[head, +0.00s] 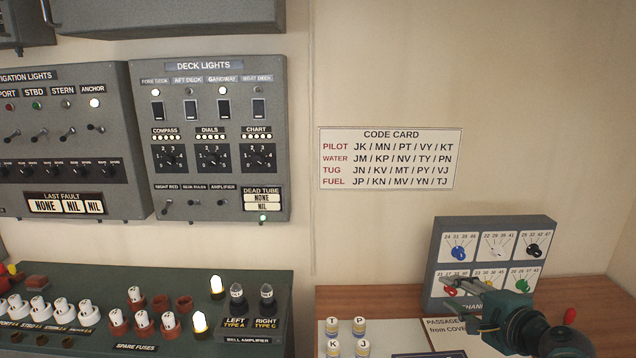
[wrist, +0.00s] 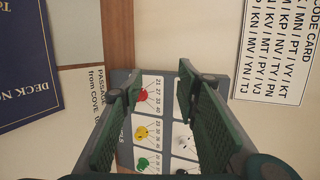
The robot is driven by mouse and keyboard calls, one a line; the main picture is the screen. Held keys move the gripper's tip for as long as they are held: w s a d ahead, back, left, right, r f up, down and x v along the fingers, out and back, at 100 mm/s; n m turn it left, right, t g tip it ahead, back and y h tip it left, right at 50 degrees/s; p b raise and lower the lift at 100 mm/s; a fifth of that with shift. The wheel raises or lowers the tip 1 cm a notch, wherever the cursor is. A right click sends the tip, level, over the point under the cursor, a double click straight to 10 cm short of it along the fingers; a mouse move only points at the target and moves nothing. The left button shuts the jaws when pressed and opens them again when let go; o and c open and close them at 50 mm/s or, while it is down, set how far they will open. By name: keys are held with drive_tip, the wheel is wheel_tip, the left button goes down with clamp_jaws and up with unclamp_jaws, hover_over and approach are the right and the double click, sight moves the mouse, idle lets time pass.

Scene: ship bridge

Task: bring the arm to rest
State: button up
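My gripper (head: 464,287) is at the lower right in the head view, just in front of the grey channel box (head: 432,262). In the wrist view my gripper (wrist: 152,88) has its two fingers well apart, with nothing held between them. The channel box also shows behind the fingers in the wrist view (wrist: 163,84), with its red knob (wrist: 142,94), yellow knob (wrist: 140,132) and green knob (wrist: 143,163) visible in the gap. I cannot tell whether a finger touches the box. In the head view the arm hides part of the box's lower row.
A code card (head: 390,158) hangs on the wall above. Left are the deck lights panel (head: 210,140) and the fuse console (head: 150,278). The wall between is bare.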

drive_tip(key=s+a+f+n+g, duration=0.2)
drive_tip(key=s+a+n+g, duration=0.2)
drive_tip(key=s+a+n, duration=0.7)
drive_tip(key=s+a+n+g+h, duration=0.1)
drive_tip(key=s+n, duration=0.4)
drive_tip(key=s, duration=0.5)
drive_tip(key=shift+s+a+f+g+h, duration=0.2)
drive_tip(key=shift+s+a+g+h, duration=0.2)
drive_tip(key=shift+g+h, duration=0.55)
drive_tip(key=shift+w+t, duration=0.2)
drive_tip(key=shift+t, duration=0.05)
idle(2.0)
